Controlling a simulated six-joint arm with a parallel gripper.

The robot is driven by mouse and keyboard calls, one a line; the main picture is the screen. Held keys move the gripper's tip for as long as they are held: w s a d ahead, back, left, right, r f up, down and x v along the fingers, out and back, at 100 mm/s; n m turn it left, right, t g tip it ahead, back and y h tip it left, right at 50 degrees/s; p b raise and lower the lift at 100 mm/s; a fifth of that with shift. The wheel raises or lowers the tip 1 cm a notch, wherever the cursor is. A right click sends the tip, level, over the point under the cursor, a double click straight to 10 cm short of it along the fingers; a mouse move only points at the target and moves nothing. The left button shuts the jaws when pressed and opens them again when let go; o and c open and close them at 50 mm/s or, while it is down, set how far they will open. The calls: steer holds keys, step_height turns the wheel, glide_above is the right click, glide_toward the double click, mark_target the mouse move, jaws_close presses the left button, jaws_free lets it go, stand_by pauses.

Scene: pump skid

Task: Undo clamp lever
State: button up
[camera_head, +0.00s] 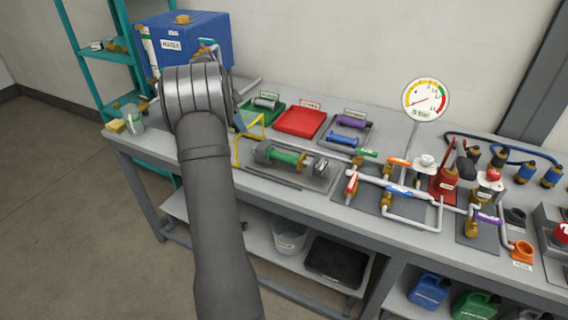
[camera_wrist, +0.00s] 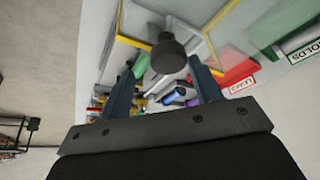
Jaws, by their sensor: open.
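My gripper (camera_wrist: 162,65) shows in the wrist view with its two dark fingers spread apart and nothing held between them. A dark round knob (camera_wrist: 168,54) appears between the fingertips, apart from both. I cannot tell whether it belongs to the clamp lever. In the head view my arm hides most of the gripper. A housing with a green cylinder (camera_head: 286,157) lies on a grey tray on the bench, right of my arm. A yellow frame (camera_head: 237,151) stands at its left end; it also shows in the wrist view (camera_wrist: 133,42). No clamp lever can be made out for certain.
A blue tank (camera_head: 187,42) stands behind my arm. Red (camera_head: 299,121) and green trays lie at the back of the bench. Pipes with coloured valve handles (camera_head: 399,161) and a dial gauge (camera_head: 425,99) fill the right side. A beaker (camera_head: 134,124) stands at the left.

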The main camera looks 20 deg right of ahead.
steer(key=o, duration=0.4)
steer(key=shift+s+d+r, duration=0.1)
steer(key=shift+s+d, duration=0.05)
steer(key=shift+d, duration=0.2)
steer(key=shift+c, duration=0.2)
steer(key=o, duration=0.3)
steer(key=s+d+r+m+y, duration=0.1)
steer(key=s+d+r+m, duration=0.1)
steer(key=s+d, duration=0.2)
steer(key=s+d+r+m+y, duration=0.1)
steer(key=s+d, duration=0.3)
steer(key=d, duration=0.4)
steer(key=shift+s+d+r+m+g, duration=0.15)
steer(key=shift+d+r+m+g, duration=0.15)
steer(key=shift+r+m, duration=0.35)
step_height(320, 180, up, 4)
steer(key=m+y, duration=0.2)
steer(key=m, duration=0.3)
glide_above(323, 165)
step_height(323, 165, down, 18)
steer(key=shift+a+r, duration=0.15)
steer(key=shift+r, duration=0.05)
steer(key=shift+c, duration=0.2)
steer(key=shift+s, duration=0.1)
steer(key=c, duration=0.9)
